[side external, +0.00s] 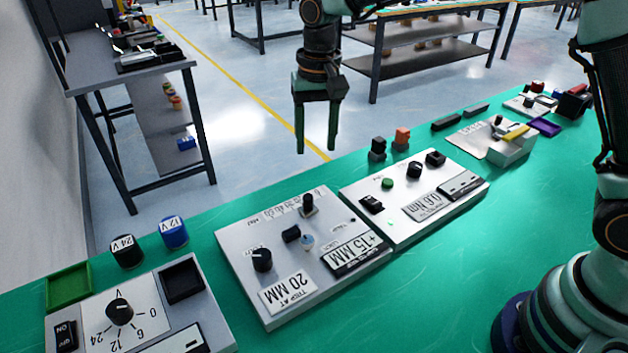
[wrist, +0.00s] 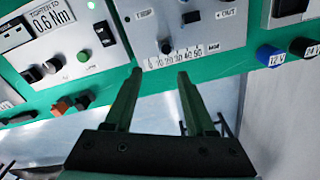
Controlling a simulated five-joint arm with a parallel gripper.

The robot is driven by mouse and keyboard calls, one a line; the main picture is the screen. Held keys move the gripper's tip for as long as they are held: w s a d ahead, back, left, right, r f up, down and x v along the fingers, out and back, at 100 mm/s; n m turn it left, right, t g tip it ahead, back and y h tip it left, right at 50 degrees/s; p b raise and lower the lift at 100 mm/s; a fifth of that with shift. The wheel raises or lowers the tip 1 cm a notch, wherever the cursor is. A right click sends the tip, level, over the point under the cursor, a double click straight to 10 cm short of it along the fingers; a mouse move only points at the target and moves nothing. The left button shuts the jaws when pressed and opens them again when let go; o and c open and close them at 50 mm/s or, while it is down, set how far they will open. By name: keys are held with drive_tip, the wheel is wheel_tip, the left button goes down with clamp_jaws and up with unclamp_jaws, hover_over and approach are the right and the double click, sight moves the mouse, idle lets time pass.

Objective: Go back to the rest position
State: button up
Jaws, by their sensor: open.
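My gripper (side external: 317,150) hangs pointing down above the far edge of the green table (side external: 450,270). Its two green fingers are apart with nothing between them. In the wrist view my gripper (wrist: 158,75) also shows open and empty, its fingertips in front of the panel with the slider scale (wrist: 195,50). That panel, marked 20 MM and +15 MM, lies on the table in the side view (side external: 235,240). No object is held.
A torque panel (side external: 440,210) marked 0.6 Nm lies to the right, with black (side external: 377,148) and orange (side external: 402,137) blocks behind it. A voltage panel (side external: 90,335), a green tray (side external: 68,284), and 24V (side external: 126,251) and 12V (side external: 173,233) cylinders are at left.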

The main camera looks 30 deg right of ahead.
drive_tip(key=s+d+r+n+t, duration=0.2)
drive_tip(key=s+d+r, duration=0.5)
drive_tip(key=d, duration=0.1)
drive_tip(key=s+d+n+t, duration=0.2)
drive_tip(key=s+d, duration=0.4)
drive_tip(key=s, duration=0.4)
drive_tip(key=shift+d+t, duration=0.2)
drive_tip(key=shift+t, duration=0.4)
